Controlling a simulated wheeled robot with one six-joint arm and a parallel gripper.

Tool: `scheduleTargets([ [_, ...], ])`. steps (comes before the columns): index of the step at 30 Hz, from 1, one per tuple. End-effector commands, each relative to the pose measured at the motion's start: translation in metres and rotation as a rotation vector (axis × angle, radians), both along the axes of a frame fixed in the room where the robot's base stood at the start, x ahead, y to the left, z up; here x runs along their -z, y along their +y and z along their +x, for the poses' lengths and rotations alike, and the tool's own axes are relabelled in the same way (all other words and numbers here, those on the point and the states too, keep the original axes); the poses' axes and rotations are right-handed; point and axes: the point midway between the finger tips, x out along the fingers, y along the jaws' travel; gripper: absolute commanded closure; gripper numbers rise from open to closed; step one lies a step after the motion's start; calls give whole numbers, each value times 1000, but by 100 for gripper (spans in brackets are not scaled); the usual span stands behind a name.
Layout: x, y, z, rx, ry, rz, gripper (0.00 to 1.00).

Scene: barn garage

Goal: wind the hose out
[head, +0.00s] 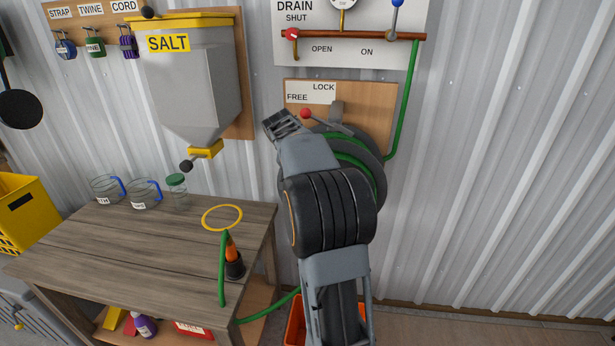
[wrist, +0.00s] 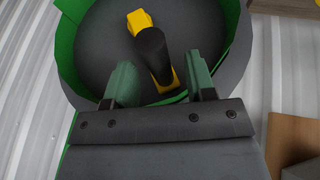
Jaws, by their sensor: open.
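The hose reel (head: 374,152) is on the wall, largely hidden behind my arm in the head view. In the wrist view its dark round face (wrist: 98,38) fills the middle, with green hose (wrist: 68,50) around it. A black handle (wrist: 152,50) on a yellow crank (wrist: 139,20) stands out from the face. My gripper (wrist: 160,72) is open, its two fingers on either side of the handle with gaps visible. In the head view my gripper (head: 282,123) is in front of the reel's upper left. A red-knobbed lever (head: 306,113) lies below the FREE label.
Green hose (head: 272,308) runs low to the wooden table (head: 110,245). An orange-and-black nozzle (head: 233,257) and a yellow ring (head: 222,217) are at its right end. Jars (head: 143,196) stand at the back. A salt hopper (head: 190,85) hangs left; the right wall is clear.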

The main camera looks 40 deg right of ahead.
Motion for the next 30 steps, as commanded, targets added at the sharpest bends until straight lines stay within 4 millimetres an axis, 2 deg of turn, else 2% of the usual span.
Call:
scheduleTargets([
  [6,-43,22,-2,-1,-4,-1,50],
  [15,-86,44,-6,-1,-1,0,50],
  [21,-99,51,-7,0,-1,1,50],
  [30,-102,52,-8,0,1,1,50],
])
